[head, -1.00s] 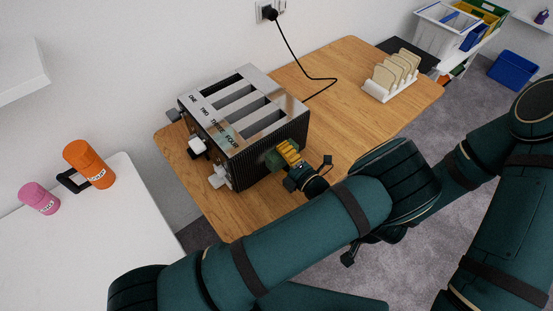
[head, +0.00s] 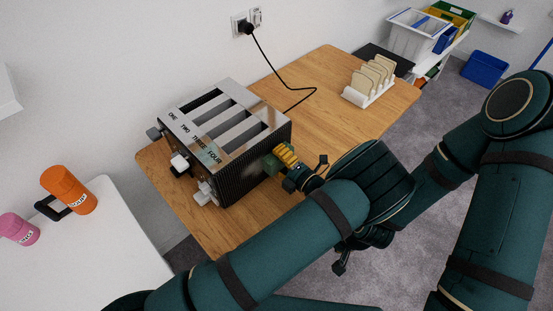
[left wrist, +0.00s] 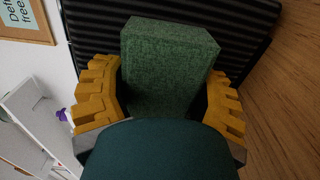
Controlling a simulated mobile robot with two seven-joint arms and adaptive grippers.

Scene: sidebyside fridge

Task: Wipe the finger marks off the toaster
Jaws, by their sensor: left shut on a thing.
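The toaster (head: 225,130) is a long chrome-topped unit with black ribbed sides, several slots and the words ONE TWO THREE FOUR along its top. It stands on the wooden table. My left gripper (head: 287,156), with yellow fingers, is at the toaster's right-hand ribbed side. It is shut on a green sponge (head: 272,165). In the left wrist view the sponge (left wrist: 165,65) sits between the yellow fingers (left wrist: 165,95), in front of the black ribs (left wrist: 250,25). I cannot tell whether it touches them. No finger marks can be made out. My right gripper is out of view.
A white rack of toast (head: 369,82) stands at the back of the wooden table (head: 330,60). A black cord (head: 290,75) runs from the wall socket to behind the toaster. A white table (head: 90,250) at left holds orange and pink containers (head: 68,190).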

